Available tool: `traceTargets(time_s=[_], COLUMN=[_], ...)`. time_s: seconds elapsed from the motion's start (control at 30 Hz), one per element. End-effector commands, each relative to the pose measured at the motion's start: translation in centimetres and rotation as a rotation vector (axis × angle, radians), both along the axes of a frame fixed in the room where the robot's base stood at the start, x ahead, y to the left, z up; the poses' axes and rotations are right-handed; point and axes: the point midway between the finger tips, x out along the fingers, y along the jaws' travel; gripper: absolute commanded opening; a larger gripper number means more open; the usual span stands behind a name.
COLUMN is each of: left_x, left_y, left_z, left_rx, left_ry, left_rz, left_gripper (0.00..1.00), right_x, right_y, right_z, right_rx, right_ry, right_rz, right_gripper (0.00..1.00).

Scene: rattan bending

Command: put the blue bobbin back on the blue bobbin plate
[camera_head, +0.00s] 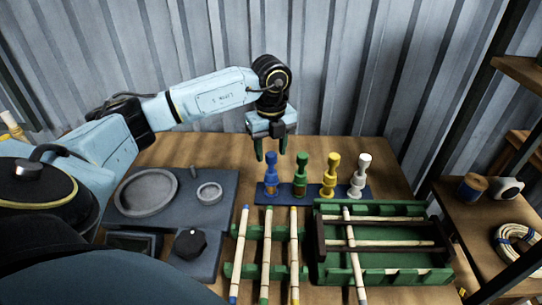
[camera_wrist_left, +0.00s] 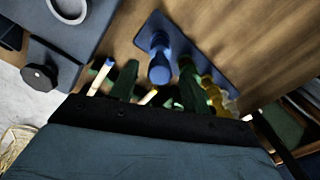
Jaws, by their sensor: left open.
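The blue bobbin (camera_head: 271,172) stands upright at the left end of a dark blue plate (camera_head: 286,192). Green, yellow and white bobbins stand in a row to its right. The blue bobbin (camera_wrist_left: 160,66) and the blue plate (camera_wrist_left: 152,27) also show in the left wrist view. My right gripper is not in view.
A green bobbin (camera_head: 300,174) stands close beside the blue one. In front lie several colour-tipped rods (camera_head: 266,255) on green supports, and a green rack (camera_head: 385,275). A grey station (camera_head: 222,220) is at left. A shelf stands at right, and a corrugated wall behind.

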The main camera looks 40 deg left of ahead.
Motion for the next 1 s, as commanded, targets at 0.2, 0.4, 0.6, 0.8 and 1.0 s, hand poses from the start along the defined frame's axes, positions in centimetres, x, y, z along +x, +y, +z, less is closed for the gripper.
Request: traceTargets(time_s=[0.2, 0.4, 0.6, 0.8, 1.0], left_x=[0.1, 0.1, 0.0, 0.0, 0.0], left_y=[0.0, 0.0, 0.0, 0.0, 0.0], left_z=[5.1, 8.1, 9.0, 9.0, 9.0], left_rx=[-0.001, -0.001, 0.000, 0.000, 0.000], left_ry=[-0.004, -0.003, -0.001, 0.000, 0.000], left_rz=[0.000, 0.000, 0.000, 0.000, 0.000], left_gripper=[0.47, 0.47, 0.47, 0.47, 0.47], right_x=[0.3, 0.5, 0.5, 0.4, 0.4], right_y=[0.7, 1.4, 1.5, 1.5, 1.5], right_z=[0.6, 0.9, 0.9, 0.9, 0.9], right_rx=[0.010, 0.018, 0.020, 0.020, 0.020], right_ry=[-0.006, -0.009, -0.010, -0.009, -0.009], right_rz=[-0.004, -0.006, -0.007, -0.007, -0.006], right_gripper=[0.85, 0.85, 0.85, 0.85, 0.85])
